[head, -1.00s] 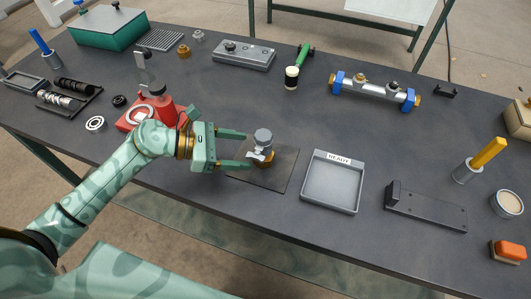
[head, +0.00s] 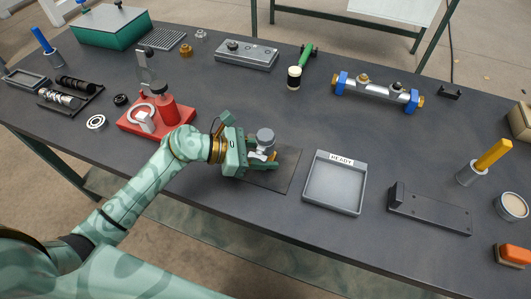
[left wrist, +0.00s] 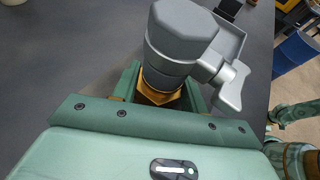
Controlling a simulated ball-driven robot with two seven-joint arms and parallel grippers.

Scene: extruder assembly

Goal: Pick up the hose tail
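No part is labelled as the hose tail. A grey fitting (head: 265,136) stands upright on a dark mat (head: 285,172), with a faceted cap, a silver wing lever and a brass hex collar low down. It fills the middle of the left wrist view (left wrist: 182,35), with the collar (left wrist: 158,88) below the cap. My left gripper (head: 264,158) reaches in low from the left, its fingers on either side of the collar. The fingers sit close to the collar; whether they press on it cannot be told. The fitting partly hides the fingertips. My right gripper is not in view.
A grey tray marked READY (head: 335,205) lies right of the mat. A red fixture (head: 160,122) stands behind my left arm. A dark bracket (head: 430,208) lies farther right. Two small fittings, one brass (head: 186,51), stand at the back. Table between is clear.

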